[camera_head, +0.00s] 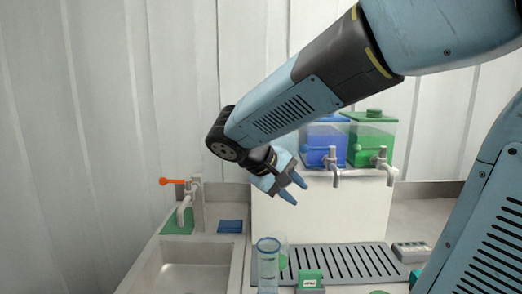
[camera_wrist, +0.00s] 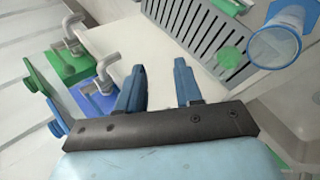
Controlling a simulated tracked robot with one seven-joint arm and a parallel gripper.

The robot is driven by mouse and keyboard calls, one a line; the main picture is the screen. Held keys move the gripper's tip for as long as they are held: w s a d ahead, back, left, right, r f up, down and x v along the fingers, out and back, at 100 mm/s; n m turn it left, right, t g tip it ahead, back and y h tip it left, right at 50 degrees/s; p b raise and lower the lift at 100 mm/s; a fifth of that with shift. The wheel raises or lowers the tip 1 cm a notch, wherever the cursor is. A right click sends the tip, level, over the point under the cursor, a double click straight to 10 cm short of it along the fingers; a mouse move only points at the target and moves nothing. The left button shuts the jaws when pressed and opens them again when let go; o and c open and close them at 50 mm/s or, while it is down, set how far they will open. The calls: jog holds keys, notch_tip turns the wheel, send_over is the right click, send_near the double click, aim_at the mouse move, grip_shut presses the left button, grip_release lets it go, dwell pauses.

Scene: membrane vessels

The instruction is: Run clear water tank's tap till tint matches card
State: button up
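My gripper (camera_head: 294,189) is open and empty, in the air in front of the white stand, left of the visible taps. In the wrist view its two fingers (camera_wrist: 160,75) are apart with nothing between them. A tank with blue liquid (camera_head: 325,150) and a tank with green liquid (camera_head: 373,145) stand on the shelf, each with a grey tap. No clear water tank shows; my arm hides the shelf left of the blue tank. A clear, blue-rimmed vessel (camera_head: 268,268) stands at the front, also in the wrist view (camera_wrist: 275,45). A green card holder (camera_head: 311,281) carries a small white label.
A slotted drain tray (camera_head: 335,262) lies below the taps. A sink (camera_head: 195,268) with an orange-levered faucet (camera_head: 186,204) is at left. A blue pad (camera_head: 230,226) lies beside it. A grey device (camera_head: 411,251) sits at right. A green round patch (camera_wrist: 231,60) shows near the vessel.

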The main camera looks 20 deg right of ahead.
jog(key=w+a+r+n+t+h, duration=0.1)
jog(key=w+a+r+t+h, duration=0.2)
jog(key=w+a, duration=0.35)
jog(key=w+a+r+n+t+h, duration=0.1)
jog(key=w+a+r+t+h, duration=0.2)
jog(key=w+a, duration=0.35)
jog(key=shift+h, duration=0.6)
jog(key=x, duration=0.8)
jog(key=f+x, duration=0.1)
jog(key=x, duration=0.4)
jog(key=shift+w, duration=0.25)
jog(key=shift+c, duration=0.2)
jog(key=c, duration=0.6)
jog(key=shift+s, duration=0.1)
grip_shut()
jog(key=shift+a+n+t, duration=0.15)
jog(key=shift+n+t, duration=0.15)
